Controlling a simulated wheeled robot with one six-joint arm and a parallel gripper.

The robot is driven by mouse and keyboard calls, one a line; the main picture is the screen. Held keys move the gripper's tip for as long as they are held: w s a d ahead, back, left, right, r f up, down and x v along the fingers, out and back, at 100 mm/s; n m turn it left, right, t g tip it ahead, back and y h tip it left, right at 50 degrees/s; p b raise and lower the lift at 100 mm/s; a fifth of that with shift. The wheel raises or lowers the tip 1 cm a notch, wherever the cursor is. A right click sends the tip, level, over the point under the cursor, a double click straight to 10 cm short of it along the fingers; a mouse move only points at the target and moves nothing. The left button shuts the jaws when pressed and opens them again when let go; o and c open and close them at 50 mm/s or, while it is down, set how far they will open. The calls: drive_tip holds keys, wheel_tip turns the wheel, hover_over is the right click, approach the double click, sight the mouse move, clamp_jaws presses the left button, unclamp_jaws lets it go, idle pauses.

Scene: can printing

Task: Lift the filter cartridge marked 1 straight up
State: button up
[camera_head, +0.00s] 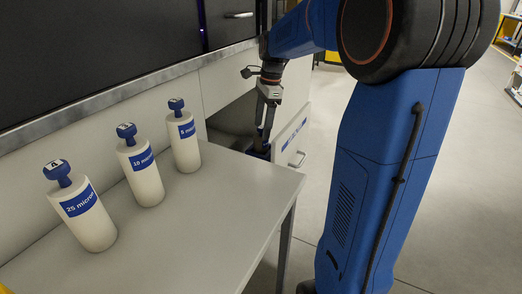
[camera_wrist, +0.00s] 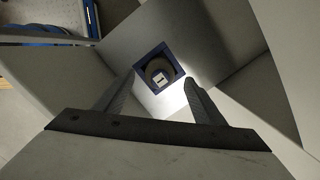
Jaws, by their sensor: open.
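In the wrist view a blue square collar (camera_wrist: 149,56) surrounds a dark round top with a small white label (camera_wrist: 160,78). The label bears a mark that looks like a 1, so this appears to be the filter cartridge marked 1, seen from above and set down in a recess. My gripper (camera_wrist: 158,95) is open, its two fingers either side of the label in the picture, with nothing between them. In the head view my gripper (camera_head: 265,135) points down beyond the table's far corner, just above something blue (camera_head: 260,150). The cartridge's body is hidden.
Three white cartridges with blue knobs stand upright on the table (camera_head: 225,205): 25 micron (camera_head: 95,225), 10 micron (camera_head: 147,185) and one behind (camera_head: 186,152). An open drawer front (camera_head: 292,140) with a handle is right of my gripper. Cabinet walls lie close by.

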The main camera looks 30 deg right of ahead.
sight(261, 135)
drive_tip(key=shift+a+f, duration=0.15)
drive_tip(key=shift+f, duration=1.2)
drive_tip(key=shift+a+f, duration=0.15)
drive_tip(key=shift+f, duration=1.2)
drive_tip(key=c, duration=1.6)
drive_tip(key=shift+r, duration=5.05)
